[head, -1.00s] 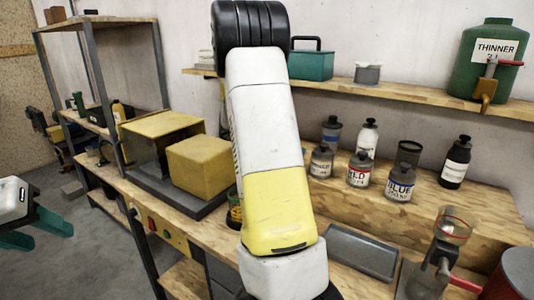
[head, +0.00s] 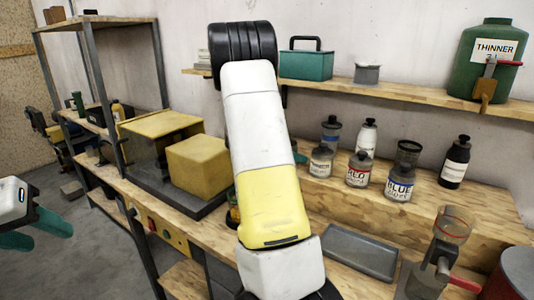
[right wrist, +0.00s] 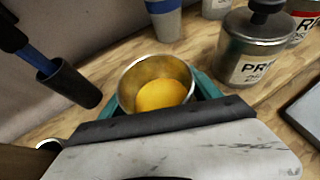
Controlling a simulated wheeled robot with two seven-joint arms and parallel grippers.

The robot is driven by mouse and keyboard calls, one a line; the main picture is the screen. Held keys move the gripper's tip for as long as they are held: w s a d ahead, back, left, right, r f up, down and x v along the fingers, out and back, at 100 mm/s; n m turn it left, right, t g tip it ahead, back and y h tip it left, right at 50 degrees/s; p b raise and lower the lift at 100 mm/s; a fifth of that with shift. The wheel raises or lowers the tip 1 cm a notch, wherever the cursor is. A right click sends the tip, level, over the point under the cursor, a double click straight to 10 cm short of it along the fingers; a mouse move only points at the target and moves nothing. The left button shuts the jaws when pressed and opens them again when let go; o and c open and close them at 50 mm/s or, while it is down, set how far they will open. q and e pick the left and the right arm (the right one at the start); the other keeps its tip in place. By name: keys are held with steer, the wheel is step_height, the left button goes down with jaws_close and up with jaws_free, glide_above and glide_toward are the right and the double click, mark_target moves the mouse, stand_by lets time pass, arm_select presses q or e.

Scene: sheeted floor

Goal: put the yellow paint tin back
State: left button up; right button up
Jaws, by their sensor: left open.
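The yellow paint tin (right wrist: 157,92) is an open round metal tin with yellow paint inside, seen from above in the right wrist view. My right gripper (right wrist: 160,100) has its teal fingers on both sides of the tin and appears shut on it. In the head view my right arm hides the tin and most of that gripper; only a bit of teal finger shows past the arm. My left gripper (head: 36,229) is open and empty at the far left, over the floor, away from the bench.
Several labelled bottles, including a red one (head: 359,169) and a blue one (head: 400,185), stand on the wooden riser. A primer bottle (right wrist: 250,50) is close right of the tin. A shelf holds a thinner jug (head: 488,62).

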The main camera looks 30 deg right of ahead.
steer(key=shift+o, duration=0.4)
steer(key=shift+r, duration=0.25)
steer(key=w+v, duration=0.1)
steer(key=v, duration=1)
steer(key=s+a+r+m+t+y, duration=0.2)
steer(key=s+a+m+y, duration=0.5)
steer(key=s+a, duration=0.5)
steer(key=s+a+r+m+t+y, duration=0.3)
steer(key=s+a+m+y, duration=0.4)
steer(key=s+a+m, duration=0.4)
steer(key=s+a+r, duration=0.1)
steer(key=s+a, duration=0.1)
steer(key=a, duration=0.1)
steer(key=shift+s+r, duration=0.15)
steer(key=shift+s, duration=0.05)
